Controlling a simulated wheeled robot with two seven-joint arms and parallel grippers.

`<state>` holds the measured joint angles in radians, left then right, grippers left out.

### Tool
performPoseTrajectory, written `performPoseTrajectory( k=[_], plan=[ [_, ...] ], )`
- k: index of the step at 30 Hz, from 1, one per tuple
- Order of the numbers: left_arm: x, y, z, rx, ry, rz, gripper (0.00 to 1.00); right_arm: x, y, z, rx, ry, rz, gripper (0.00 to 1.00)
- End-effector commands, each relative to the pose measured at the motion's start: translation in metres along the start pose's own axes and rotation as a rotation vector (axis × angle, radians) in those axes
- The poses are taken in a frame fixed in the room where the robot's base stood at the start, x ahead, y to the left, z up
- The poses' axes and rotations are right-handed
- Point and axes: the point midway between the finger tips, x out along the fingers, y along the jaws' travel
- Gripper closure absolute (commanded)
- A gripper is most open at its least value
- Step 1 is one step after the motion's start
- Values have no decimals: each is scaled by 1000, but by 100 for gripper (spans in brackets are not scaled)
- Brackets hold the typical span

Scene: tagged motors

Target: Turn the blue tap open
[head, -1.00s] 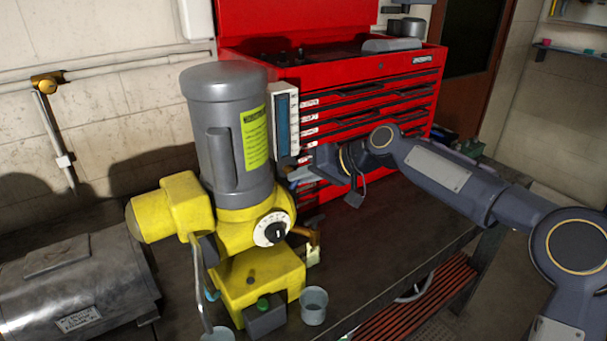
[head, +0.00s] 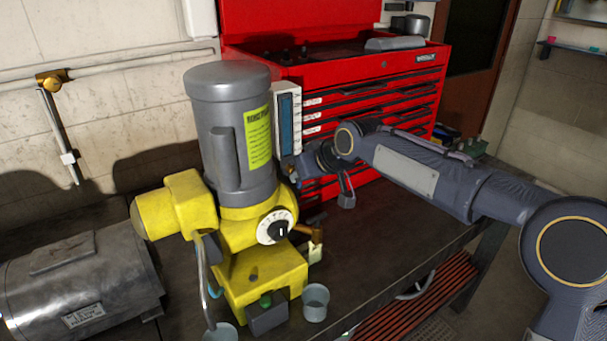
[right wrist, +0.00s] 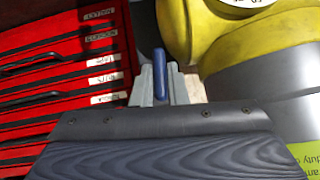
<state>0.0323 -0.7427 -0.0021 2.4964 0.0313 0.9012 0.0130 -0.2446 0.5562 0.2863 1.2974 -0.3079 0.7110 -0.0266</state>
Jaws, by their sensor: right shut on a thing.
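The blue tap (right wrist: 160,72) shows in the right wrist view as an upright blue lever between the pale fingers of my right gripper (right wrist: 161,84). The gripper is shut on it. In the head view my right gripper (head: 294,171) is at the right side of the grey and yellow motor (head: 232,150), just below the blue gauge. The tap and the fingertips are largely hidden there by the motor and my own wrist. My left gripper is not in view.
A red tool chest (head: 375,90) stands close behind my right wrist. A grey metal motor (head: 80,280) lies at the left. A small cup (head: 315,302) stands in front of the yellow base. The dark bench (head: 385,255) is clear at the right.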

Motion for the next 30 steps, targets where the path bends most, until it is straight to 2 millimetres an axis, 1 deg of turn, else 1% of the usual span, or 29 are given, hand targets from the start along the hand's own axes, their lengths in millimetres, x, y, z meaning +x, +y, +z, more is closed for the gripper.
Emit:
performPoseTrajectory(
  k=[12, 13, 17, 18, 26, 30],
  plan=[
    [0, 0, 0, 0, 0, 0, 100, 1, 0, 1, -4, -3, 5, 100],
    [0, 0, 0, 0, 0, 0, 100, 1, 0, 1, -4, -3, 4, 84],
    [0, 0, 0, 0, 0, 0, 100, 1, 0, 1, -4, -3, 4, 67],
    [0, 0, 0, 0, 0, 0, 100, 1, 0, 1, -4, -2, 4, 65],
    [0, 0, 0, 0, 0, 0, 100, -1, 0, 0, -4, -1, 4, 65],
    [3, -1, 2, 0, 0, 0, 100, -13, 0, 1, -3, 1, 5, 65]
  ],
)
